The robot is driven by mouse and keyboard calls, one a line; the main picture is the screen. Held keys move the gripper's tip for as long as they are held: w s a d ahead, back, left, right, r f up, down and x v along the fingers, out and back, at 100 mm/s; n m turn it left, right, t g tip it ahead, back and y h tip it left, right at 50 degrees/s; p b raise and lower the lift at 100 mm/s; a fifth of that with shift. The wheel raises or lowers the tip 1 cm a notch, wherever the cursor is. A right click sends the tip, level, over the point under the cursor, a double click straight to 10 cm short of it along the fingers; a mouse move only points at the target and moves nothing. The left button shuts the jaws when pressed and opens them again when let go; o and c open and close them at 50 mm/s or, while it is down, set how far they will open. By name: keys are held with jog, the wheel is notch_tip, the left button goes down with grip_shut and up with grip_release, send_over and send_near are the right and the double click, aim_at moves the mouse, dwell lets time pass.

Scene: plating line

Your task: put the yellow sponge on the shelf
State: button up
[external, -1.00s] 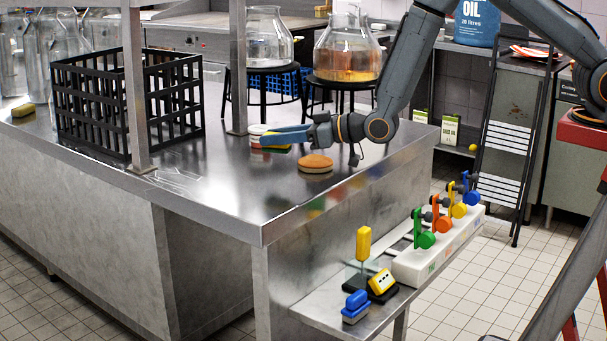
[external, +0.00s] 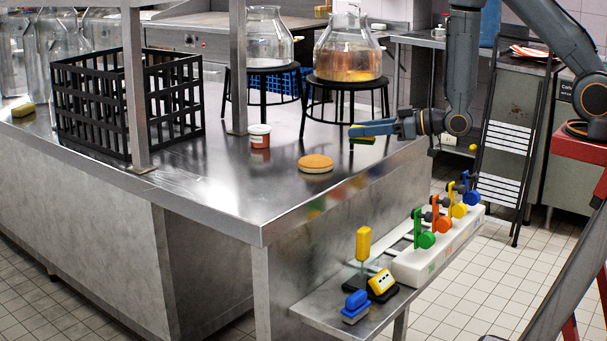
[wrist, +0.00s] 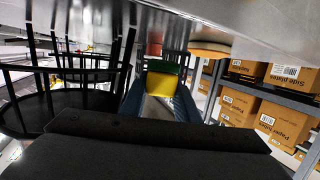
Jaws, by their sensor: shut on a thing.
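My gripper (external: 358,132), with blue fingers, is shut on a yellow sponge with a green side. In the external view the sponge (external: 362,141) is mostly hidden by the fingers; a thin green and yellow strip shows. In the wrist view its yellow and green block (wrist: 160,84) sits between the blue fingers. The gripper is raised near the right edge of the steel counter (external: 215,190). A low steel shelf (external: 325,304) juts from the counter's right end. I cannot tell for certain that it is the task's shelf.
The low shelf holds a blue block brush (external: 356,306), a yellow-topped upright tool (external: 363,243), a yellow box-like item (external: 381,282) and a white rack (external: 430,262) with coloured knobs. A round orange-topped pad (external: 315,163), a red-labelled tub (external: 259,137) and a black crate (external: 95,110) stand on the counter.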

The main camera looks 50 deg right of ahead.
jog(key=d+m+h, duration=0.2)
jog(key=d+h, duration=0.1)
jog(key=d, duration=0.4)
jog(key=d+m+h, duration=0.3)
jog(key=d+h, duration=0.1)
jog(key=d, duration=0.3)
jog(key=s+d+m+h, duration=0.1)
jog(key=d+m+h, duration=0.1)
jog(key=d, duration=0.5)
jog(key=shift+d+f+m+t+h+p, duration=0.2)
jog(key=shift+m+t+h+p, duration=0.2)
jog(key=shift+h, duration=0.3)
jog(key=a, duration=0.6)
jog(key=shift+a, duration=0.3)
jog(key=shift+a, duration=0.1)
jog(key=w+a+r+b, duration=0.1)
jog(key=a+b, duration=0.1)
jog(key=a, duration=0.4)
jog(key=w+a+r+b, duration=0.1)
jog(key=a+r+b, duration=0.1)
jog(key=a, duration=0.5)
notch_tip(320, 180, up, 3)
jog(key=n+y, duration=0.3)
jog(key=y, duration=0.2)
send_over(286, 172)
jog(key=shift+t, duration=0.3)
jog(key=shift+a+f+p, duration=0.15)
jog(key=shift+f+p, duration=0.45)
jog(key=shift+f, duration=4.2)
jog(key=shift+f, duration=0.1)
